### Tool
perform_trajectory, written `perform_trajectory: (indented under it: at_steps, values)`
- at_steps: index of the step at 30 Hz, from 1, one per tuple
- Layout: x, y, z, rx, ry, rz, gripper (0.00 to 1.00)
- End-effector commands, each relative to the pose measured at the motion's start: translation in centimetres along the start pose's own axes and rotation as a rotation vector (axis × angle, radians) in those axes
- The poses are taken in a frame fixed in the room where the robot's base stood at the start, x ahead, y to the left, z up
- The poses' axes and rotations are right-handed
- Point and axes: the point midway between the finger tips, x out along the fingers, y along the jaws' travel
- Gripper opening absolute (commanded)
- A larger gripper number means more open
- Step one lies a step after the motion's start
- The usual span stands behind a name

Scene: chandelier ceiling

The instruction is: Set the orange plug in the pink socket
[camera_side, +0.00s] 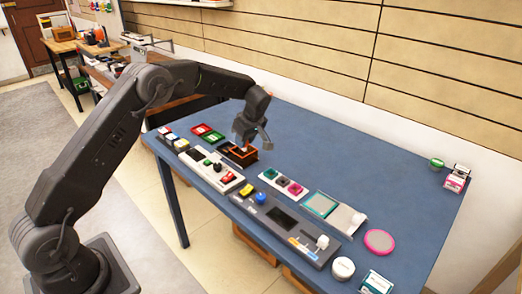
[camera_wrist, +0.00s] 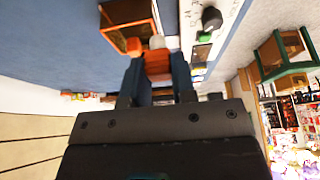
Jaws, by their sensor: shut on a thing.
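My gripper (camera_side: 246,142) points down over an orange-rimmed dark box (camera_side: 240,156) in the side view. In the wrist view my gripper (camera_wrist: 155,68) is shut on the orange plug (camera_wrist: 157,64), which has a pale part and sits between the two fingers. The box rim also shows in the wrist view (camera_wrist: 127,22), just beyond the fingertips; I cannot tell whether the plug is clear of it. A pink square (camera_side: 296,189) sits at the right end of a pale strip, right of the gripper; it looks like the pink socket, but its detail is too small to tell.
A pale switch panel (camera_side: 212,166) and a dark panel with a blue knob (camera_side: 260,198) line the front. A teal-framed panel (camera_side: 320,204) and a pink disc (camera_side: 380,241) stand farther right.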

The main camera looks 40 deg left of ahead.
Motion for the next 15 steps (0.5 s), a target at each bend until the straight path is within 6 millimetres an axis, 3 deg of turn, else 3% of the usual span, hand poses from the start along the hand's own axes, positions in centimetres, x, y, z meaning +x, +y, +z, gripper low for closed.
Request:
perform_trajectory:
  at_steps: [4,8,11,15]
  values:
    - [-0.4,-1.0,-1.8,0.000,0.000,0.002,0.02]
    - [-0.8,-0.8,-1.2,0.059,-0.006,0.022,0.02]
    - [-1.3,0.2,1.2,0.184,-0.016,0.071,0.02]
    - [-2.4,2.2,6.4,0.436,-0.026,0.172,0.02]
